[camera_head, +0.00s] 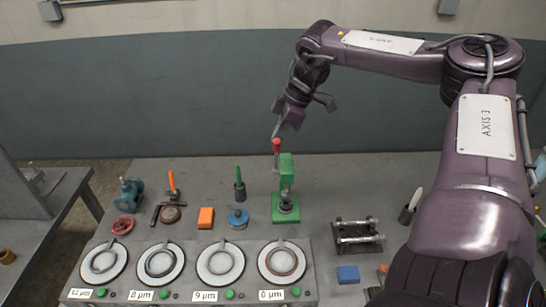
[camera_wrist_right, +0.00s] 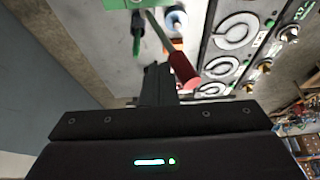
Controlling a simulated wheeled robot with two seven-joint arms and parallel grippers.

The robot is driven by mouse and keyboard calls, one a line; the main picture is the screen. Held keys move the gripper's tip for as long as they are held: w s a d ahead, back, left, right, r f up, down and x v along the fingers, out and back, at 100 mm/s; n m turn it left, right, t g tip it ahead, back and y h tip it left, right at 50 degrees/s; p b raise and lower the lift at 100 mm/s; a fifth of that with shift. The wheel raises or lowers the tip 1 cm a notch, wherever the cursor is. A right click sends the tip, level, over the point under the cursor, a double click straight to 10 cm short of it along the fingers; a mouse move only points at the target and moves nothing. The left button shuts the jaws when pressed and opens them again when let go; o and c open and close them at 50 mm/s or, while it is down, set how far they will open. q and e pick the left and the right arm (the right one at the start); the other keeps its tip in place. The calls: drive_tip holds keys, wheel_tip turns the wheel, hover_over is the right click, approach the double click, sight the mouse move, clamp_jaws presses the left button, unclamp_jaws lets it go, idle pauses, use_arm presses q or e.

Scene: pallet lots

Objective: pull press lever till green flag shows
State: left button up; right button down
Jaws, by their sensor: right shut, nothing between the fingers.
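The green press (camera_head: 287,175) stands upright on the table, a little right of the middle in the head view. Its lever has a red grip (camera_head: 277,146) pointing up at the top left of the press. My right gripper (camera_head: 277,133) is shut and empty, with its tips just above the red grip. In the right wrist view the red grip (camera_wrist_right: 184,70) lies close beside the fingers of my right gripper (camera_wrist_right: 157,78); I cannot tell whether they touch. I cannot make out a flag against the green press body. My left gripper is not in view.
Several round dials on a grey panel (camera_head: 208,295) line the table's front. A metal fixture (camera_head: 357,236) and blue block (camera_head: 348,274) lie right.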

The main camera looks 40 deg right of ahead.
sight(279, 145)
drive_tip(key=shift+s+a, duration=0.1)
drive_tip(key=shift+s+a+f, duration=0.2)
drive_tip(key=shift+s+a, duration=0.3)
drive_tip(key=shift+s, duration=0.15)
drive_tip(key=shift+s+a+f+b, duration=0.3)
drive_tip(key=shift+s+a, duration=0.25)
drive_tip(key=shift+s, duration=0.1)
drive_tip(key=shift+s+a, duration=0.1)
drive_tip(key=shift+s+a+f, duration=0.4)
drive_tip(key=shift+s+a, duration=0.05)
drive_tip(key=shift+s, duration=0.1)
drive_tip(key=shift+s+a+f+b, duration=0.35)
drive_tip(key=shift+s+a+f, duration=0.15)
drive_tip(key=shift+s+f, duration=0.05)
idle(0.4)
